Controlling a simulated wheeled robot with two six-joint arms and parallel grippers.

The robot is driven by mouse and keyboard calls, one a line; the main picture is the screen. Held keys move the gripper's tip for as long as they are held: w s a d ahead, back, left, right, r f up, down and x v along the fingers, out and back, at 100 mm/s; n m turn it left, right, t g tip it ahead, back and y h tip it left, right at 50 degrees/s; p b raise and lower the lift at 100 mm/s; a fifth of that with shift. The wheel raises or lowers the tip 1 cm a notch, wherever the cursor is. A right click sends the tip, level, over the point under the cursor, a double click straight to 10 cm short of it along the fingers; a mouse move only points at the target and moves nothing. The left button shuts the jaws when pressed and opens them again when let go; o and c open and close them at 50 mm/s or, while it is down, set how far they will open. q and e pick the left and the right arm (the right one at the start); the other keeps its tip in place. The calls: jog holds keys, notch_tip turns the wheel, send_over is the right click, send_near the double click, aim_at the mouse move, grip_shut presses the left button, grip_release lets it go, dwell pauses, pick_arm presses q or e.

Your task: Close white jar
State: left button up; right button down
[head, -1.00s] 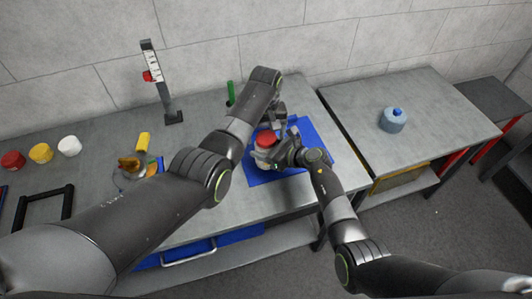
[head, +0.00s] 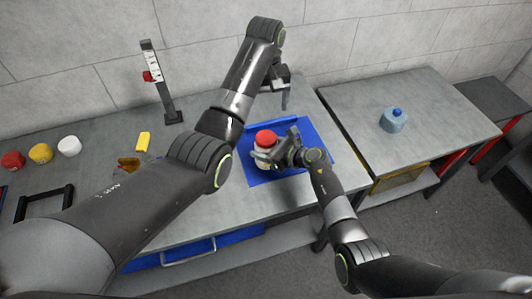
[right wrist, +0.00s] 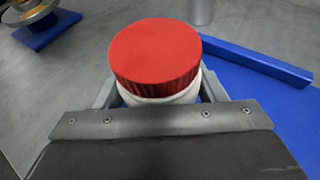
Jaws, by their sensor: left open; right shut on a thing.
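The white jar (head: 262,154) stands on the blue mat (head: 262,178), with a red lid (head: 266,138) on its top. In the right wrist view the ribbed red lid (right wrist: 155,52) covers the mouth, and a band of white jar (right wrist: 165,98) shows beneath it. I cannot tell how tightly the lid sits. My right gripper (head: 272,156) is shut around the jar's body, below the lid. My left gripper (head: 282,92) is open and empty, raised behind the jar and apart from it.
A red lid (head: 13,161), a yellow lid (head: 40,153) and a white lid (head: 69,146) lie at the far left. A stand with a scale (head: 158,80) is at the back. A yellow block (head: 143,142) lies left. A blue-grey container (head: 393,120) stands on the right table (head: 430,95).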

jog(key=shift+c, duration=1.2)
grip_release()
jog(key=shift+d, duration=0.1)
jog(key=shift+s+d+r, duration=0.25)
jog(key=shift+s+d, duration=0.15)
jog(key=shift+d, duration=0.05)
jog(key=b+v, duration=0.1)
jog(key=v, duration=1.5)
jog(key=shift+s, duration=0.1)
